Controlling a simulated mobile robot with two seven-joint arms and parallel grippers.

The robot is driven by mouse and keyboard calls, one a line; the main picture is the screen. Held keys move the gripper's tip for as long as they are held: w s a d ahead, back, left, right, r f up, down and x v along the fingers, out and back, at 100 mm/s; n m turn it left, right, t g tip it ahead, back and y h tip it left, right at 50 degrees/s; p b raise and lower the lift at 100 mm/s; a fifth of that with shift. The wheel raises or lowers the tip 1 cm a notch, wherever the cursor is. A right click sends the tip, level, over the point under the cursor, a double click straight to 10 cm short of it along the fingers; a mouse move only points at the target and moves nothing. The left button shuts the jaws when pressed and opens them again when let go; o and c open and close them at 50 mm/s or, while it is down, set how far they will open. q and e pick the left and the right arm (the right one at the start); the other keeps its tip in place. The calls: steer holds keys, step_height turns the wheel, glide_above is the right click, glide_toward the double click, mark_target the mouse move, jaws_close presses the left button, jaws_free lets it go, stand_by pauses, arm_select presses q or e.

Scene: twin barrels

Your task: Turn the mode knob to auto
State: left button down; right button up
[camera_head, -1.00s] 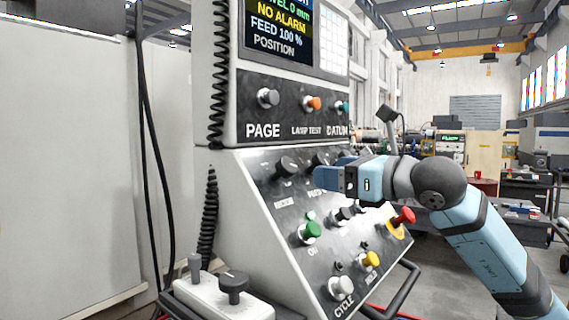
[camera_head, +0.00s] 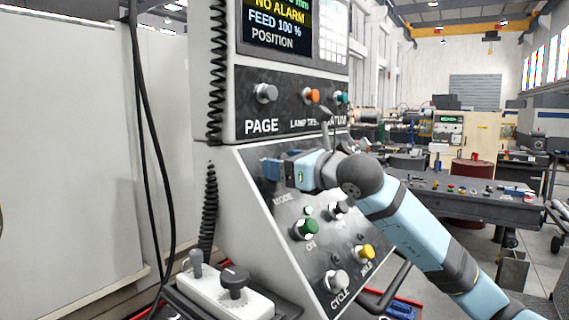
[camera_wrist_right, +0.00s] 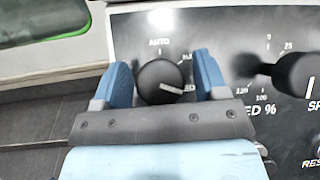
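The mode knob (camera_wrist_right: 160,82) is a round black knob with a white mark. In the right wrist view the mark points right and slightly down, toward a partly hidden label ending in "ED", away from the AUTO label (camera_wrist_right: 158,43) above the knob. My right gripper (camera_wrist_right: 161,62) is open, with its two blue fingers on either side of the knob; whether they touch it is unclear. In the head view the right gripper (camera_head: 268,169) is at the sloped panel above the MODE label (camera_head: 280,198) and hides the knob. My left gripper is not in view.
A second black knob (camera_wrist_right: 295,72) with a percent scale is just right of the right finger. On the panel below are a green button (camera_head: 308,228), a yellow button (camera_head: 366,252) and a grey CYCLE button (camera_head: 336,281). A handrail (camera_head: 392,288) runs along the panel's right side.

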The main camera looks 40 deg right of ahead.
steer(key=c, duration=0.8)
